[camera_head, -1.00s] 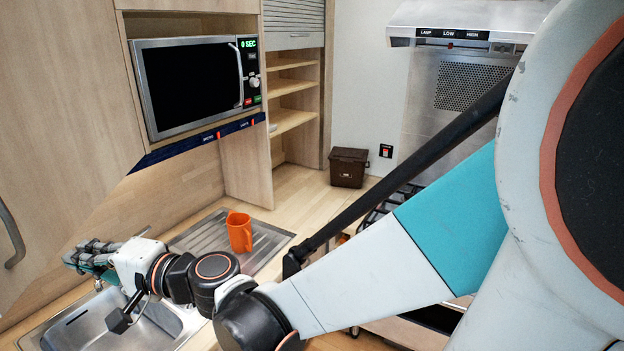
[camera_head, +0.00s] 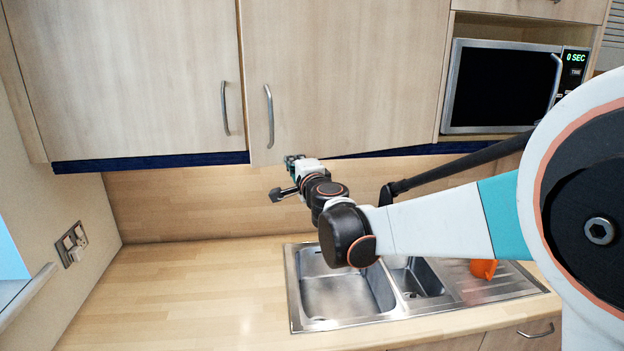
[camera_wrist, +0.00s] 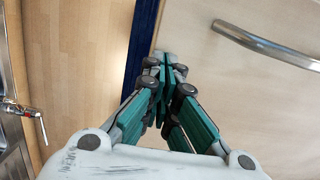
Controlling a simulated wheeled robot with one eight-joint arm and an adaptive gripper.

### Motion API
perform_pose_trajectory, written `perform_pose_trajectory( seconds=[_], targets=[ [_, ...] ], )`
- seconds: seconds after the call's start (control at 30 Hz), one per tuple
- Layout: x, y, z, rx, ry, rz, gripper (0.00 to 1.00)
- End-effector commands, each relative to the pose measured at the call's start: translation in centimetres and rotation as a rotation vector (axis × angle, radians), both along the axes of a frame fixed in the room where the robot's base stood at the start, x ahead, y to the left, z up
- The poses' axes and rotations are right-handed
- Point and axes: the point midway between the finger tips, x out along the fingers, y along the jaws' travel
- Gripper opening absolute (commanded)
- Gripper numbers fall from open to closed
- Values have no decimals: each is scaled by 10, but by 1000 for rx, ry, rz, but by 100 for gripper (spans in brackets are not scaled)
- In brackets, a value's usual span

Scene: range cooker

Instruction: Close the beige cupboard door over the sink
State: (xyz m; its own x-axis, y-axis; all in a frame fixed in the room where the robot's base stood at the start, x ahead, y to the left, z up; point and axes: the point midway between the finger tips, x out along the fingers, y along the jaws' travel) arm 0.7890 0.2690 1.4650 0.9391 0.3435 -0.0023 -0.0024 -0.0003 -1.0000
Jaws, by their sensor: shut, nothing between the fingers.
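The beige cupboard door (camera_head: 345,75) over the sink (camera_head: 345,290) has a curved metal handle (camera_head: 269,115) near its left edge. It stands slightly ajar: its lower left corner hangs forward and below the neighbouring door. My gripper (camera_head: 293,160) is at its lower edge, right of and below the handle. In the wrist view my gripper (camera_wrist: 165,72) is shut and empty, its fingertips over the lower edge of the door (camera_wrist: 250,95), with the handle (camera_wrist: 265,45) beyond. I cannot tell whether the fingers touch the door.
A shut beige door (camera_head: 130,80) with its own handle (camera_head: 225,108) is on the left. A microwave (camera_head: 505,85) sits in a niche at the right. An orange mug (camera_head: 484,268) stands on the drainer. The wooden counter (camera_head: 190,290) left of the sink is clear.

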Motion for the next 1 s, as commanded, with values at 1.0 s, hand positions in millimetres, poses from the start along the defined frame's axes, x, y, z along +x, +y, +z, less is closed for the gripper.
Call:
perform_pose_trajectory(
  seconds=[1.0],
  targets=[
    [128, 49, 0, 0, -1, -280, 0]
  ],
)
